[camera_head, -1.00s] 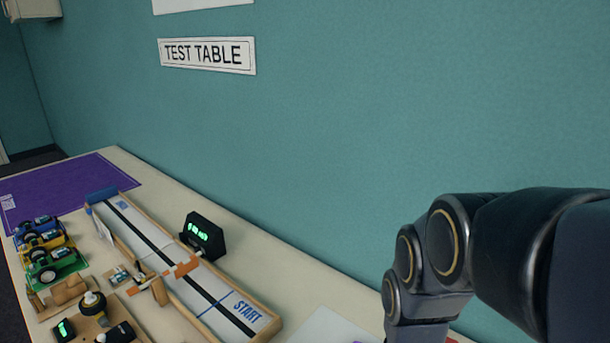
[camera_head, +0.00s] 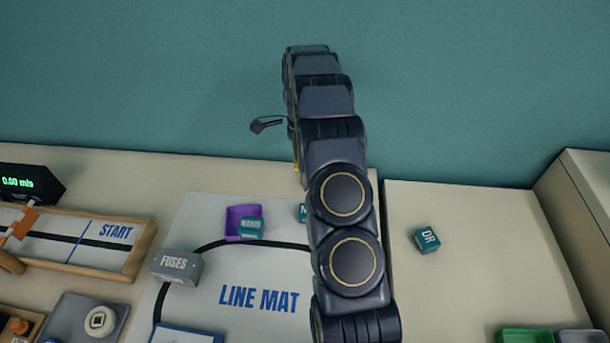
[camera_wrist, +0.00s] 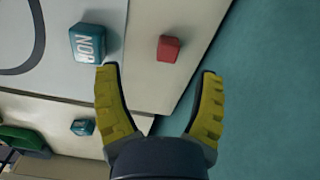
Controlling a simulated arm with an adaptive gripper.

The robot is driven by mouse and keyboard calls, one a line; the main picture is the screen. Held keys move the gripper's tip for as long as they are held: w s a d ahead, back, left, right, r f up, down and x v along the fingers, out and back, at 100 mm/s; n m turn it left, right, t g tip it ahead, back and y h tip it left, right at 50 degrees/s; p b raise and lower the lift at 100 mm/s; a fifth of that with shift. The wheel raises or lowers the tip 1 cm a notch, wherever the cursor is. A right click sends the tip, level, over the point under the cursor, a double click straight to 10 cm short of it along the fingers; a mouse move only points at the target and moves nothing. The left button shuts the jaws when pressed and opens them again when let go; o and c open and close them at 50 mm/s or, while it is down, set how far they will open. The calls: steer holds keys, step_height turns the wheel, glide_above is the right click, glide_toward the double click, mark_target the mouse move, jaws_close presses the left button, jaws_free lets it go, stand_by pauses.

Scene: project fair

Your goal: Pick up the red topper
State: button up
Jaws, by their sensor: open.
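A small red block, the red topper (camera_wrist: 168,48), lies on the pale table in the wrist view, near the table's edge by the teal wall. My gripper (camera_wrist: 158,72) is open and empty, with its two yellow fingers spread apart. The topper appears between and beyond the fingertips, and neither finger appears to touch it. In the head view I cannot see the topper, and my arm covers most of the gripper.
A teal box marked NOR (camera_wrist: 88,43) stands left of the topper. The line mat (camera_head: 258,270) bears a grey fuses box (camera_head: 176,267) and a purple tray (camera_head: 236,212) with a teal box.

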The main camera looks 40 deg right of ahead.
steer(key=shift+d+f+m, duration=0.5)
steer(key=shift+d+f, duration=0.2)
steer(key=shift+f, duration=0.3)
steer(key=f, duration=0.5)
steer(key=d+f, duration=0.1)
steer(key=f, duration=0.1)
steer(key=shift+f, duration=0.25)
steer(key=c, duration=1)
